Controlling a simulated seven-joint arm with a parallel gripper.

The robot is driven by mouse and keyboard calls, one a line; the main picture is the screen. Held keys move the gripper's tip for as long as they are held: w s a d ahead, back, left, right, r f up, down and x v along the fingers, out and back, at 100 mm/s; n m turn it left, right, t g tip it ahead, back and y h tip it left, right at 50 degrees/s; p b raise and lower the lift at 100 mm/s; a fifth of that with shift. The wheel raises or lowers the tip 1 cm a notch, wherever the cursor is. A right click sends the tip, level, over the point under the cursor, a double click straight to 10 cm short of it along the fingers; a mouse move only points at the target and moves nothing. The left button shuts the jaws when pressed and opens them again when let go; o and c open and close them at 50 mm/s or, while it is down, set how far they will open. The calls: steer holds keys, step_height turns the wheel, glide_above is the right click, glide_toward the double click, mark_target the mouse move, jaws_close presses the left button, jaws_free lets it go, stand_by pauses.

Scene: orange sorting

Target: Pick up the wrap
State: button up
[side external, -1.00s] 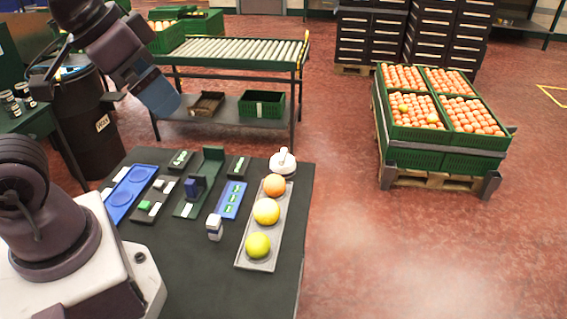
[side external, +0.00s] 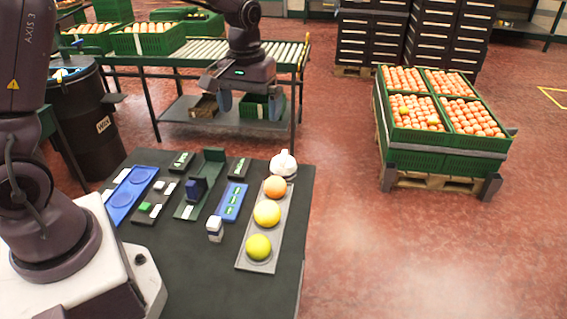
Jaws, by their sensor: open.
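A small white crumpled piece that looks like the wrap (side external: 283,164) sits at the far right corner of the dark table, just beyond the grey tray (side external: 247,262). The tray holds an orange fruit (side external: 275,187), a yellow-orange fruit (side external: 267,213) and a yellow-green fruit (side external: 258,247) in a row. My gripper (side external: 250,105) is open and empty, with its fingers pointing down. It is above the table's far side, up and to the left of the wrap in the picture, and apart from it.
The dark table (side external: 205,285) also carries a blue two-dish tray (side external: 121,200), a blue label holder (side external: 232,201), a small white-and-blue block (side external: 214,228) and a dark green upright stand (side external: 214,156). A roller conveyor (side external: 190,52) stands behind. The front of the table is clear.

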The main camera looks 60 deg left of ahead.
mark_target(284, 155)
steer(key=w+a+f+n, duration=0.6)
steer(key=w+f+n, duration=0.4)
steer(key=w+n, duration=0.15)
steer(key=f, duration=0.7)
steer(key=shift+w+d+f, duration=0.15)
steer(key=shift+w+f, duration=0.05)
steer(key=shift+w, duration=0.05)
steer(key=shift+s+d+f, duration=0.1)
steer(key=shift+d+f, duration=0.05)
steer(key=shift+f, duration=2.5)
steer(key=c, duration=0.9)
steer(key=shift+r, duration=0.15)
